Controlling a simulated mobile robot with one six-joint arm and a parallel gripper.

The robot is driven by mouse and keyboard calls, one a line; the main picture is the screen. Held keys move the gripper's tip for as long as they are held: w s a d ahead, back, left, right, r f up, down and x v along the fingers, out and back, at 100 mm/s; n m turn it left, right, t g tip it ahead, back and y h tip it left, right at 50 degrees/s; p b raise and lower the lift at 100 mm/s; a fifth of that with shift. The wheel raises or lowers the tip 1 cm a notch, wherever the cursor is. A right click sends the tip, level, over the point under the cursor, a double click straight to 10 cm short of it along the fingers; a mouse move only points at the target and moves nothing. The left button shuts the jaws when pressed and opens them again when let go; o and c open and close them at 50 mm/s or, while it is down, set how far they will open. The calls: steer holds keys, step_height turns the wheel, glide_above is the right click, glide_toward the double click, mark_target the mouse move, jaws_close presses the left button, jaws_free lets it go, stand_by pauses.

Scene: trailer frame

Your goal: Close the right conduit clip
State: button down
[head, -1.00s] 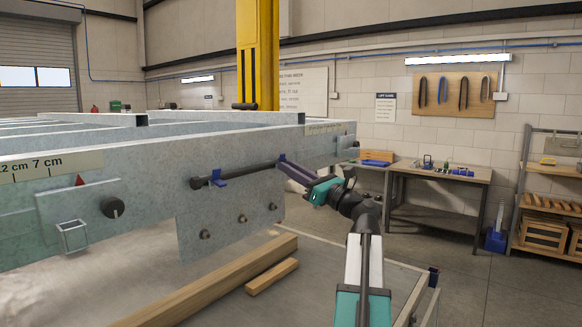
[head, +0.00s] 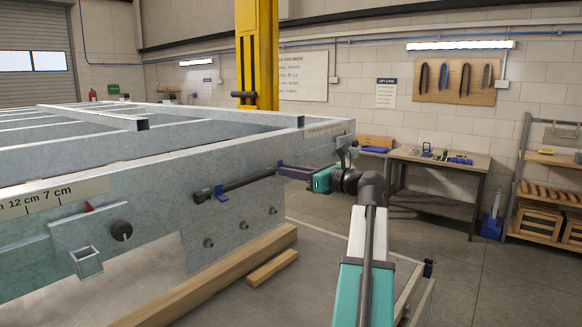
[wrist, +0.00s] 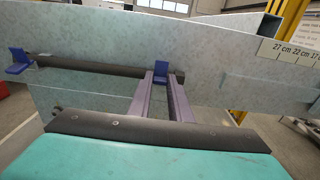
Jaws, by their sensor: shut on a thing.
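A black conduit (head: 248,184) runs along the side of the grey metal frame. The left clip (head: 221,192), blue, sits near its left end, and it also shows at the left in the wrist view (wrist: 18,61). The right clip (wrist: 161,70), also blue, is at the conduit's other end. My gripper (wrist: 162,78) has its two purple fingers at the right clip, with the blue part between their tips, and is shut on it. In the head view my gripper (head: 280,167) hides most of the right clip. I cannot tell whether its latch is closed.
The galvanised frame (head: 160,168) fills the left side. Wooden beams (head: 215,275) lie below it. A yellow post (head: 257,60) stands behind. A workbench (head: 435,165) and a shelf (head: 548,180) stand at the right, with open floor before them.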

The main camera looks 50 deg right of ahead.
mark_target(281, 161)
steer(key=r+g, duration=0.1)
steer(key=g, duration=0.1)
steer(key=w+r+g+p, duration=0.1)
steer(key=g, duration=0.1)
steer(key=r+g, duration=0.1)
steer(key=g, duration=0.2)
steer(key=shift+w+h, duration=0.25)
steer(key=shift+h, duration=0.05)
steer(key=g, duration=0.1)
steer(key=w+r+g, duration=0.1)
steer(key=g, duration=0.1)
steer(key=shift+w+g, duration=0.1)
steer(key=shift+g, duration=0.2)
steer(key=shift+w+a+g+h, duration=0.1)
steer(key=shift+w+g+h, duration=0.25)
steer(key=shift+g, duration=0.75)
steer(key=c, duration=1.6)
jaws_free()
steer(key=shift+r, duration=0.15)
